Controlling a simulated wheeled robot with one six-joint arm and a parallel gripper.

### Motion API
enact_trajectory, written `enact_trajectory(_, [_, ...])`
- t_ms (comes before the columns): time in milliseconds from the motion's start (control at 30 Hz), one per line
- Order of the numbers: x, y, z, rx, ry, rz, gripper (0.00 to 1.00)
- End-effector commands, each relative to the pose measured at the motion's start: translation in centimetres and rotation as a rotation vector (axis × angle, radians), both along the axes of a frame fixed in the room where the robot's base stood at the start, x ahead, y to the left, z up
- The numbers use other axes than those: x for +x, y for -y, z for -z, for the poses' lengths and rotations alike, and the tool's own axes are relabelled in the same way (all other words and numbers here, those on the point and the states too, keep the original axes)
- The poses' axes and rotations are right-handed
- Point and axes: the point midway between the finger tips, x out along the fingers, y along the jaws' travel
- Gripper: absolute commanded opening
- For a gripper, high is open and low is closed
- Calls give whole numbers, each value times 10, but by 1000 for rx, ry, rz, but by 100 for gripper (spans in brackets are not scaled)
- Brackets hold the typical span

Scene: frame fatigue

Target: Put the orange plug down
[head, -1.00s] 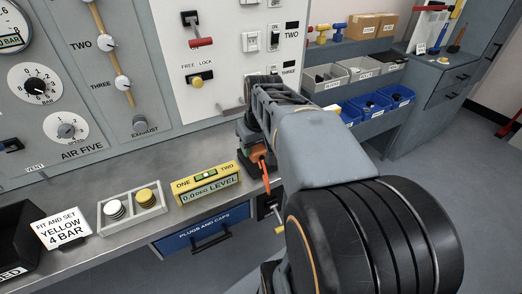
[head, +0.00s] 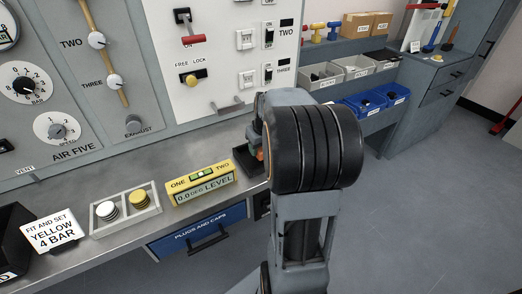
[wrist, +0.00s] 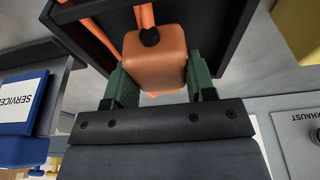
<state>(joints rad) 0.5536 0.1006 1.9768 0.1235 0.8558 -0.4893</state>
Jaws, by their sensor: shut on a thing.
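The orange plug (wrist: 156,58) is a rounded block with a dark round spot on it, and orange cord runs beside it. In the wrist view my gripper (wrist: 160,82) is shut on it, with one green pad on each side. The plug is over or inside a black tray (wrist: 223,50); I cannot tell whether it touches the bottom. In the head view the tray (head: 243,167) stands on the bench right of the yellow level, with only a bit of orange showing. My arm hides most of the tray and the gripper there.
The yellow level (head: 200,183) stands close left of the tray. Further left are a two-part holder (head: 125,208) with white and yellow caps and a sign (head: 52,230). The control panel (head: 215,60) rises behind the bench. Blue bins (head: 368,104) are at the right.

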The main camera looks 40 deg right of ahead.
Motion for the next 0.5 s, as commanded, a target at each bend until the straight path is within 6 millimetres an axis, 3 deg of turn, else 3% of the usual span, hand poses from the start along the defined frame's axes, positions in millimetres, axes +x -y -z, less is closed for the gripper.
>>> enact_trajectory(100, [0, 0, 14, 0, 0, 0, 22])
enact_trajectory(500, [0, 0, 19, -1, 2, 0, 22])
